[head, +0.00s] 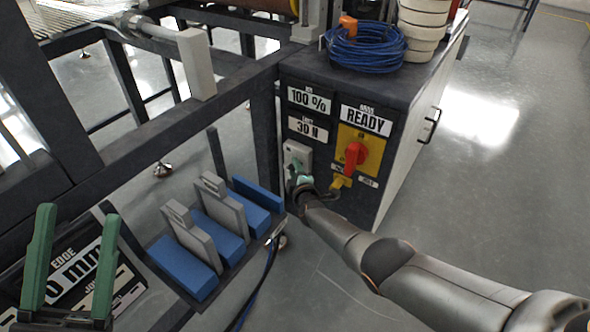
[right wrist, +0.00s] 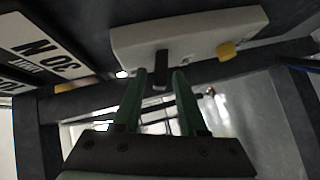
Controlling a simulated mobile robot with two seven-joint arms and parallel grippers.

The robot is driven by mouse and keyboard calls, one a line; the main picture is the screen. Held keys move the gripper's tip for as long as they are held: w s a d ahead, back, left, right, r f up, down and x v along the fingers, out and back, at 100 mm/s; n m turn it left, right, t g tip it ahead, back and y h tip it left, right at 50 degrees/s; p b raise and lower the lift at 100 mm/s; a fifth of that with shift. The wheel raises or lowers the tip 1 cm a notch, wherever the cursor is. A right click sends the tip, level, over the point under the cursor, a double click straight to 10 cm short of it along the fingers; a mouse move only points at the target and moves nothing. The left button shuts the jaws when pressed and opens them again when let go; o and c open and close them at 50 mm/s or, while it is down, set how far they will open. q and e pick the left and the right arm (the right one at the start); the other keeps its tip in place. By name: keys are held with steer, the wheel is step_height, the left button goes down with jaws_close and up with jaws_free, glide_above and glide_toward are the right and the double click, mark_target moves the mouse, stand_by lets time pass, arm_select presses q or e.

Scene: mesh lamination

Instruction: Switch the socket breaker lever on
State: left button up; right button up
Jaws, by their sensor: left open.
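The socket breaker is a pale grey box (head: 297,156) low on the front of the dark cabinet, left of the red switch. In the right wrist view its pale housing (right wrist: 200,32) is at the top, with a dark lever (right wrist: 161,72) sticking out and a yellow piece (right wrist: 226,50) beside it. My right gripper (right wrist: 161,75) is open, its green fingertips on either side of the lever with small gaps showing; contact is not clear. In the head view my right gripper (head: 301,180) partly hides the box's lower part. My left gripper (head: 79,214) is open and empty at lower left.
A red rotary switch (head: 355,155) on a yellow plate and a yellow plug (head: 341,181) with a cable are close right of my right gripper. A blue cable coil (head: 366,45) lies on the cabinet. Blue and grey blocks (head: 184,268) and dark frame beams fill the left.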

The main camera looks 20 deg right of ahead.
jaws_close()
stand_by(0.3)
steer(key=shift+r, duration=0.1)
arm_select(q)
steer(key=w+a+f+n+g+y+p, duration=0.1)
steer(key=w+f+n+g+y+p, duration=0.1)
steer(key=w+f+n+y, duration=0.4)
step_height(320, 180, down, 4)
steer(key=shift+w+f+y, duration=0.2)
steer(key=shift+w+y, duration=0.05)
steer(key=shift+y, duration=0.75)
arm_select(e)
steer(key=shift+w+d+r+m+g+y, duration=0.1)
steer(key=shift+d+r+m+g+y, duration=0.15)
steer(key=shift+m+g, duration=0.4)
arm_select(q)
steer(key=shift+a, duration=0.1)
arm_select(e)
steer(key=shift+o, duration=1)
jaws_free()
steer(key=shift+a, duration=0.1)
